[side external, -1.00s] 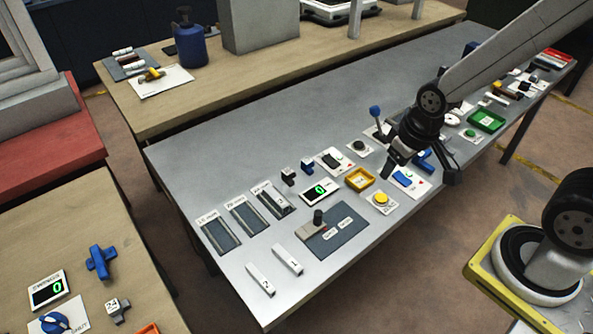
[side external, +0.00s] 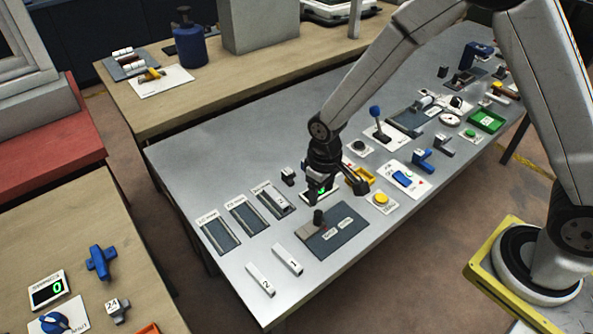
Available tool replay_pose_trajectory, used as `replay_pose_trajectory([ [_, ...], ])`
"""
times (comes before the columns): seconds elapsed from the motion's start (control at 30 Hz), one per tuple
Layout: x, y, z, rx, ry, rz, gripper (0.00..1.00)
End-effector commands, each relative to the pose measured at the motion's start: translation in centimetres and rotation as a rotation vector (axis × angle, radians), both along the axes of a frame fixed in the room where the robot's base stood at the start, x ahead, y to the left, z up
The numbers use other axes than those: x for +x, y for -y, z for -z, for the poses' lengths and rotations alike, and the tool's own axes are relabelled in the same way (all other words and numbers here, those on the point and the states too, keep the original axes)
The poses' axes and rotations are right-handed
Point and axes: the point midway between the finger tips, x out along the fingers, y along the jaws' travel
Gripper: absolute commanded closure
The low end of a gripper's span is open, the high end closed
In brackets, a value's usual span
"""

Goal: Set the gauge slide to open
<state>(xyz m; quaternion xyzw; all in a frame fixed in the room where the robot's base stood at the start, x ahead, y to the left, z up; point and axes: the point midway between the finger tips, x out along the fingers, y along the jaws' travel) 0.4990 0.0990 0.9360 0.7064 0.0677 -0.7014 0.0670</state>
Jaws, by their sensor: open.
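The gauge slide is a dark grey plate (side external: 335,240) near the front of the grey bench, with two small white labels whose words are too small to read surely. A lighter grey block with an upright dark knob (side external: 318,216) sits at the plate's left end. My gripper (side external: 336,196) is open and points down just behind and above the knob, apparently not touching it. It partly hides the small display with green digits (side external: 320,191) and the yellow tray (side external: 359,178).
Two white bars, marked 1 (side external: 287,260) and 2 (side external: 260,279), lie in front. Dark slotted plates (side external: 246,217) lie left. A yellow button (side external: 381,199), a blue switch (side external: 402,179) and an upright blue-topped lever (side external: 378,118) stand right.

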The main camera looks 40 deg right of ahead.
Motion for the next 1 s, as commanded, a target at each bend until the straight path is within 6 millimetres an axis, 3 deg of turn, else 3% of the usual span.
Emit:
replay_pose_trajectory([
  [0.57, 0.1, -0.4, 1.5, -0.003, -0.009, -0.006, 0.33],
  [1.0, 0.1, -0.3, 6.0, -0.002, -0.010, -0.006, 0.33],
])
